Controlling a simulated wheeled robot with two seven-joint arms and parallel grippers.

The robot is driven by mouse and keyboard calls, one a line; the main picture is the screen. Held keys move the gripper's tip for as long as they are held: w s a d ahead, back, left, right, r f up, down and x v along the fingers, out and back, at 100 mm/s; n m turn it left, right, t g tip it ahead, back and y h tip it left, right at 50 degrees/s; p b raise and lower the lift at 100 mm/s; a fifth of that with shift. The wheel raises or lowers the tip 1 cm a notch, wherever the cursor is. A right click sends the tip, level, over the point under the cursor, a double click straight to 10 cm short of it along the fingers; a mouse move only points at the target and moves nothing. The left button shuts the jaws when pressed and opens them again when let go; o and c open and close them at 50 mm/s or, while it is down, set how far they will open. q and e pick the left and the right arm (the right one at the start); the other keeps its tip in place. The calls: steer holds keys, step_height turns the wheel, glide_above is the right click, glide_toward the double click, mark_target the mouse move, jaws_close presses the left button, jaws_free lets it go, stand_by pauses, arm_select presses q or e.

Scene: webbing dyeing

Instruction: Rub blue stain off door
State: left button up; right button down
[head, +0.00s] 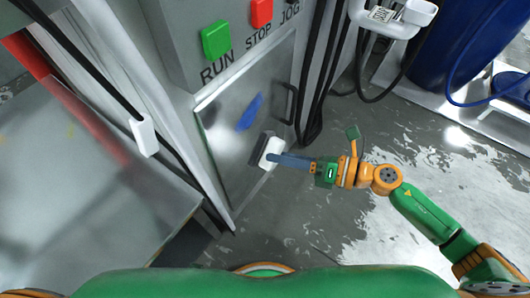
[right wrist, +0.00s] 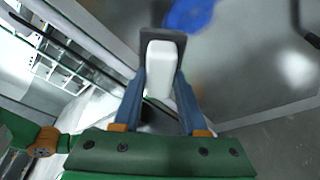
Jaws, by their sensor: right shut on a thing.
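The blue stain (head: 249,112) is a slanted streak on the grey metal door (head: 225,165) below the push buttons. It also shows in the right wrist view (right wrist: 193,14), just beyond the pad. My right gripper (head: 274,157) is shut on a white block with a dark grey pad (head: 259,147). The pad faces the door, below the stain in the head view; whether it touches the door I cannot tell. In the right wrist view the white block (right wrist: 160,70) sits between both blue fingers. My left gripper is not in view.
Green RUN (head: 216,40) and red STOP (head: 261,12) buttons sit above the door. A dark door handle (head: 289,104) and black cables (head: 316,95) are at its right. A grey metal table (head: 85,190) stands at the left. A blue drum (head: 455,45) stands at the upper right.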

mark_target(267, 148)
steer(key=shift+t, duration=0.3)
steer(key=w+a, duration=0.3)
steer(key=shift+a+f+p, duration=0.2)
steer(key=shift+f+p, duration=0.1)
steer(key=shift+f, duration=0.05)
steer(key=shift+w+a, duration=0.35)
steer(key=shift+a, duration=0.15)
steer(key=shift+w+a, duration=0.55)
steer(key=shift+a, duration=0.2)
